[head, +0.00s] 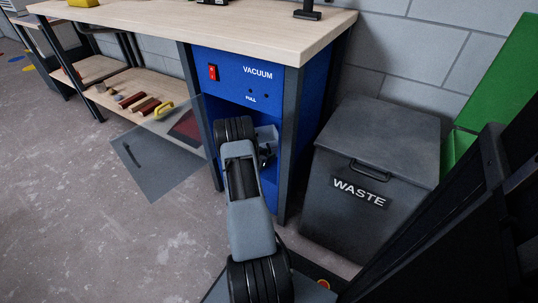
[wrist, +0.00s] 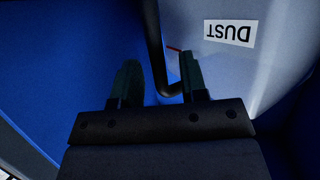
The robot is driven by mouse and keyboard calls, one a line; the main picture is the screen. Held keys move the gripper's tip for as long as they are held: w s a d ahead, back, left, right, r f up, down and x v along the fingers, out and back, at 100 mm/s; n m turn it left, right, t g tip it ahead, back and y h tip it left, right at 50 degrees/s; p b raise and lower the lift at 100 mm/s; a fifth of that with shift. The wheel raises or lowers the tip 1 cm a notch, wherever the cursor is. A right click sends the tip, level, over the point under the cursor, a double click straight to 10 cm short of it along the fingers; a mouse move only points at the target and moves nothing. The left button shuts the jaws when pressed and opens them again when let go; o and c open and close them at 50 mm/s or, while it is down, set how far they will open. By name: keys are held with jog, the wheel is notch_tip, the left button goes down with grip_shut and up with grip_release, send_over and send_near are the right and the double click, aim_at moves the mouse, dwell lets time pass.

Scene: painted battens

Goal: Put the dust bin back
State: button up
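The dust bin (head: 268,135) is grey and shows only in part inside the blue vacuum cabinet (head: 270,75), behind my arm. In the wrist view the bin (wrist: 275,65) fills the upper right, and its white DUST label reads upside down. Its black handle (wrist: 154,45) comes down between the fingers of my gripper (wrist: 158,82). The fingers stand apart, with clear blue space between the left finger and the handle; the handle is close to the right finger. I cannot tell whether they touch. The cabinet's clear door (head: 155,155) stands open to the left.
A dark WASTE box (head: 372,170) stands right of the cabinet, with a green panel (head: 500,85) behind it. The wooden bench top (head: 200,25) lies above. A lower shelf (head: 125,90) at left holds several small blocks.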

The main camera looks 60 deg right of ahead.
jog(key=w+a+r+n+t+y+p, duration=0.1)
jog(key=w+a+r+n+t+y, duration=0.25)
jog(key=w+a+r, duration=0.5)
jog(key=w+a+r+n+t+y+p, duration=0.1)
jog(key=w+a+r+n+t+y, duration=0.25)
jog(key=a, duration=0.85)
jog(key=w+a+r+n+t+y+p, duration=0.1)
jog(key=w+a+r+n+t, duration=0.1)
jog(key=w+a+r+t, duration=0.5)
jog(key=s+a+r+n+g+y, duration=0.2)
jog(key=s+a+r+n+y, duration=0.15)
jog(key=a, duration=0.55)
jog(key=s+a+r+n+g+y, duration=0.2)
jog(key=s+a+r+n, duration=0.25)
jog(key=a, duration=0.55)
jog(key=s+a+r+n+g, duration=0.1)
jog(key=s+g, duration=0.1)
jog(key=s, duration=0.5)
jog(key=s+a+r+n+g, duration=0.1)
jog(key=s+a+n+g, duration=0.1)
jog(key=s, duration=0.5)
jog(key=shift+s+a, duration=0.3)
jog(key=shift+s, duration=0.1)
